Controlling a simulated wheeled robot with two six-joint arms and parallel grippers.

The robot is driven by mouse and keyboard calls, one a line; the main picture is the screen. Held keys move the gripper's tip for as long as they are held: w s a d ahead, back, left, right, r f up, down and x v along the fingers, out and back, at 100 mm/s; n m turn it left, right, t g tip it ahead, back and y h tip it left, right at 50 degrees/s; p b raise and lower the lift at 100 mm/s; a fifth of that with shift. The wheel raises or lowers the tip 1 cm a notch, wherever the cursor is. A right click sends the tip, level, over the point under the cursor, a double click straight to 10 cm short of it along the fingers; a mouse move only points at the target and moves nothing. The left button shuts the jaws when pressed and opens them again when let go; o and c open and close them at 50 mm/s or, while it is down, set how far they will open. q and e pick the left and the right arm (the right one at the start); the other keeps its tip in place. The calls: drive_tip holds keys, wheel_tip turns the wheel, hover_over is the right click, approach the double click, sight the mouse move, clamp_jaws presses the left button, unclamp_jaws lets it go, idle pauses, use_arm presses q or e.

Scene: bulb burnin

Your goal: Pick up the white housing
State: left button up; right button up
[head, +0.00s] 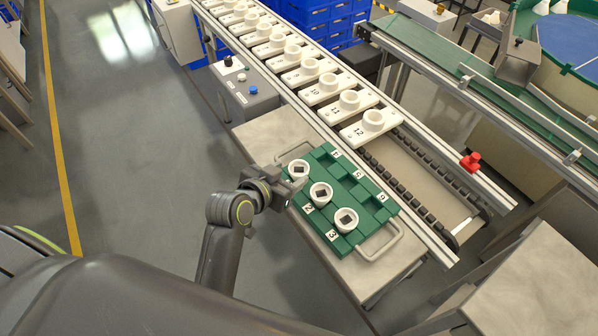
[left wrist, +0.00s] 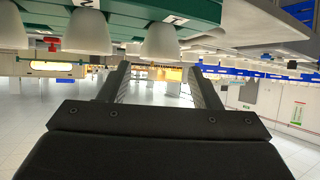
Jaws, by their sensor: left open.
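A green tray (head: 376,205) with numbered pockets holds three white cup-shaped housings, each with a dark square inside. One housing (head: 299,170) is at the tray's near left corner, one (head: 320,194) is by label 2, and one (head: 345,219) is by label 3. My left gripper (head: 292,190) is open and empty at the tray's left edge, close beside the corner housing. In the left wrist view, the picture is upside down; the corner housing (left wrist: 162,39) shows by label 1, above and between the open fingers (left wrist: 160,85), apart from them. My right gripper is not in view.
A grey button box (head: 247,92) stands left of the conveyor. The floor at left is clear.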

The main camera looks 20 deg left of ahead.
sight(301, 167)
use_arm(q)
drive_tip(key=shift+p+x, duration=0.3)
drive_tip(key=shift+x, duration=2.6)
drive_tip(key=c, duration=0.7)
